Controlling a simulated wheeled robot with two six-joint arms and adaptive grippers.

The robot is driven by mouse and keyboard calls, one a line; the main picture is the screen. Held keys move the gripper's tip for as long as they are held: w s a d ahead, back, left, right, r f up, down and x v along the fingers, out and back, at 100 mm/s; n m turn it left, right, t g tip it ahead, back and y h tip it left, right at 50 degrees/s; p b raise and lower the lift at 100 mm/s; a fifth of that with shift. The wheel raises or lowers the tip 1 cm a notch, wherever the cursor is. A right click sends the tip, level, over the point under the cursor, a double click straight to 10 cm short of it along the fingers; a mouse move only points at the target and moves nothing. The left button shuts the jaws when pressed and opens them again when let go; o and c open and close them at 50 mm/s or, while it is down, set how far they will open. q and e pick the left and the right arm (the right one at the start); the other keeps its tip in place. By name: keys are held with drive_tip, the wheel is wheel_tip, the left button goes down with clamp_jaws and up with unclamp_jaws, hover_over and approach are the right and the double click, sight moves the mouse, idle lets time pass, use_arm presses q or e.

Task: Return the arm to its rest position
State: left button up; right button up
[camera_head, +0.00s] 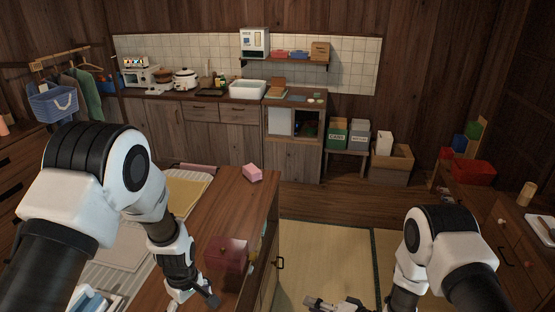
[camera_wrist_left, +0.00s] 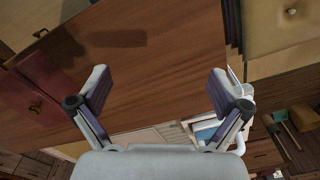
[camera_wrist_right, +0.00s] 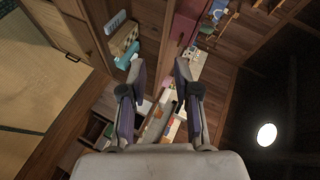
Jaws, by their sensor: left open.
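My left arm reaches down over the wooden cabinet top (camera_head: 215,190) in the head view. Its gripper (camera_head: 208,298) is low in that view, beside the dark red box. In the left wrist view the left gripper (camera_wrist_left: 160,90) is wide open, with bare wooden surface between its fingers. My right arm is at the lower right, and its gripper (camera_head: 318,303) is partly cut off by the bottom edge, over the tatami. In the right wrist view the right gripper (camera_wrist_right: 160,72) has its fingertips apart with a narrow gap and holds nothing.
The dark red box (camera_head: 226,254) stands near the cabinet's right edge. A pink block (camera_head: 252,173) lies farther back. A yellow mat (camera_head: 187,192) is partly hidden by my left arm. The tatami floor (camera_head: 325,250) right of the cabinet is clear. A desk (camera_head: 500,215) stands at the right.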

use_arm(q)
drive_tip(key=s+a+f+m, duration=0.1)
drive_tip(key=s+f+m, duration=0.2)
drive_tip(key=s, duration=0.6)
drive_tip(key=s+a+f+m, duration=0.2)
drive_tip(key=s+f+m, duration=0.15)
drive_tip(key=s, duration=0.45)
drive_tip(key=s+a+f+m, duration=0.1)
drive_tip(key=s+f+m, duration=0.25)
drive_tip(key=s, duration=0.55)
use_arm(e)
drive_tip(key=s+d+f+n+g+h, duration=0.1)
drive_tip(key=s+d+f+g+h, duration=0.25)
drive_tip(key=s, duration=0.65)
drive_tip(key=s+d+n+g+h, duration=0.1)
drive_tip(key=s+d+g+h, duration=0.1)
drive_tip(key=s+d+h, duration=0.5)
drive_tip(key=s+d+f+n+g, duration=0.1)
drive_tip(key=s+d+f+g, duration=0.2)
drive_tip(key=s, duration=0.9)
use_arm(q)
wheel_tip(320, 180, down, 10)
drive_tip(key=b, duration=1)
drive_tip(key=shift+s, duration=0.35)
use_arm(e)
wheel_tip(320, 180, down, 8)
drive_tip(key=s+d, duration=0.1)
drive_tip(key=shift+d+f, duration=0.2)
drive_tip(key=shift+d, duration=0.1)
